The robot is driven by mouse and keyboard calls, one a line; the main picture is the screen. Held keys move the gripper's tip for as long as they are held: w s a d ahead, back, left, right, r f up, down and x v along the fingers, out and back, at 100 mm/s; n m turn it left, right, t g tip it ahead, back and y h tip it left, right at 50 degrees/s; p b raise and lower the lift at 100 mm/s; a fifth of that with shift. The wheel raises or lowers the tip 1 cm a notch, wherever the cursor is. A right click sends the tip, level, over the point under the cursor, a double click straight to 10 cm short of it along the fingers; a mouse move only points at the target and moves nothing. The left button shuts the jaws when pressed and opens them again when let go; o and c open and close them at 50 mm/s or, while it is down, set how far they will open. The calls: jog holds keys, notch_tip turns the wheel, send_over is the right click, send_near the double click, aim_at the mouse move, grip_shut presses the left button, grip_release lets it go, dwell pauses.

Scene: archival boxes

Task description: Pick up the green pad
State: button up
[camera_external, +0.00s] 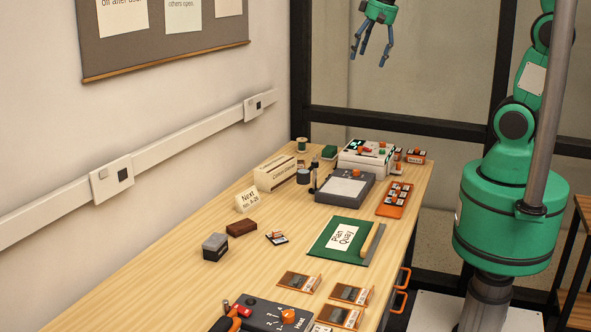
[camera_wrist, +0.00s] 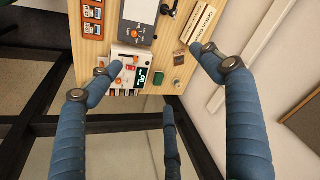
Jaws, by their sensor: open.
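A small dark green pad (camera_external: 329,152) lies at the far end of the wooden table, left of a white device. My gripper (camera_external: 367,54) hangs high above the far end of the table, fingers spread and empty. In the wrist view my blue fingers (camera_wrist: 165,88) are wide apart, with the pad visible between them and well below.
The white device (camera_external: 362,160) stands close to the pad, with a grey device (camera_external: 345,188) in front. A card box (camera_external: 275,172) and spools (camera_external: 301,144) are to the left. A dark window frame (camera_external: 400,125) runs behind the table. The front left tabletop is mostly clear.

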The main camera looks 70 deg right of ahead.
jog(key=w+d+f+m+g, duration=0.1)
jog(key=w+d+f+m, duration=0.3)
jog(key=w+d+f, duration=0.45)
jog(key=m+g, duration=0.3)
jog(key=m, duration=0.4)
send_over(332, 148)
notch_tip(332, 148, down, 25)
jog(key=shift+a+r+y, duration=0.2)
jog(key=shift+y, duration=0.1)
jog(key=shift+f+b, duration=0.7)
jog(key=shift+f, duration=3.6)
jog(key=shift+s+f+b, duration=0.1)
jog(key=shift+f+b, duration=0.5)
jog(key=shift+f, duration=2)
